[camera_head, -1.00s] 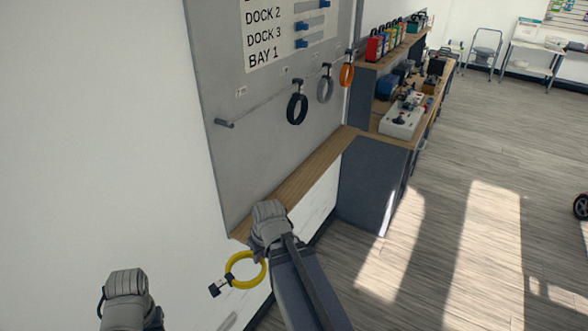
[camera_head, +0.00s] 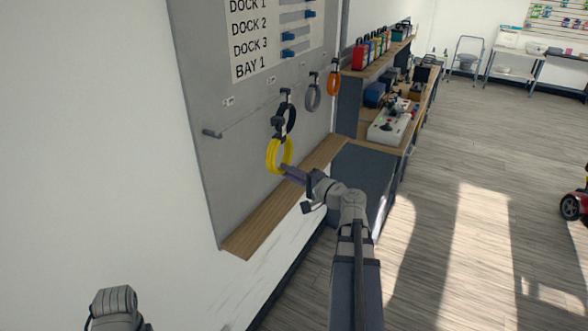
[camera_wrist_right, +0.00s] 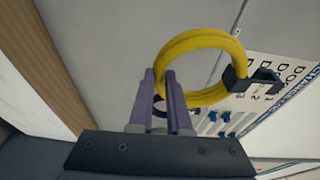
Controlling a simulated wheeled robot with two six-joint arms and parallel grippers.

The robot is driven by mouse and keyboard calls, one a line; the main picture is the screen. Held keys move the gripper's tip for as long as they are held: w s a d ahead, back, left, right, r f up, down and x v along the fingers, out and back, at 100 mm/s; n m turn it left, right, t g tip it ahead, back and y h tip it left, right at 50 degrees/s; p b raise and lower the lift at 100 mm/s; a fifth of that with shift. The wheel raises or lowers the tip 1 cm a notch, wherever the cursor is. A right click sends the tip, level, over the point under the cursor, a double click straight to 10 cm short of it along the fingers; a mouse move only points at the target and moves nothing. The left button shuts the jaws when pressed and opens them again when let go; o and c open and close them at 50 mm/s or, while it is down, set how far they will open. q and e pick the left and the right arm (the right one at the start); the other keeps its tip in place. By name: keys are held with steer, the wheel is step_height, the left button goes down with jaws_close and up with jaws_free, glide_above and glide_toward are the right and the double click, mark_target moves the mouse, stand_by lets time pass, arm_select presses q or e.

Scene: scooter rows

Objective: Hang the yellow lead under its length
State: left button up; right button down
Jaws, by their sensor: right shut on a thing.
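The yellow lead (camera_head: 285,155) is a coiled ring with a black plug end, held up in front of the grey board (camera_head: 200,60). My right gripper (camera_head: 286,171) is shut on the ring's lower edge. In the right wrist view, the purple-grey fingers (camera_wrist_right: 163,92) pinch the yellow ring (camera_wrist_right: 236,62), its black plug to the right. A black lead (camera_head: 291,116), a grey lead (camera_head: 313,98) and an orange lead (camera_head: 333,84) hang on the board. The yellow ring's plug overlaps the black lead in view. A bare peg (camera_head: 212,134) sticks out left of them. Small labels (camera_head: 228,102) above are unreadable. My left gripper is out of view.
A wooden ledge (camera_head: 265,226) runs along the board's bottom. A list (camera_head: 262,40) reading DOCK and BAY is above the leads. A bench (camera_head: 362,165) with tools and boxes stands beyond on the right. The floor (camera_head: 470,160) to the right is mostly clear.

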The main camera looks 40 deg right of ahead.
mark_target(272, 171)
steer(key=w+a+f+b, duration=0.1)
steer(key=w+a+b, duration=0.1)
steer(key=w, duration=1)
steer(key=shift+w+a+h, duration=0.25)
steer(key=shift+a+h, duration=0.05)
steer(key=shift+a, duration=0.6)
stand_by(0.6)
steer(key=shift+f, duration=0.1)
steer(key=c, duration=0.8)
jaws_free()
steer(key=shift+s+d, duration=0.25)
steer(key=shift+s, duration=1.7)
steer(key=shift+s+d, duration=0.2)
steer(key=shift+s, duration=1.75)
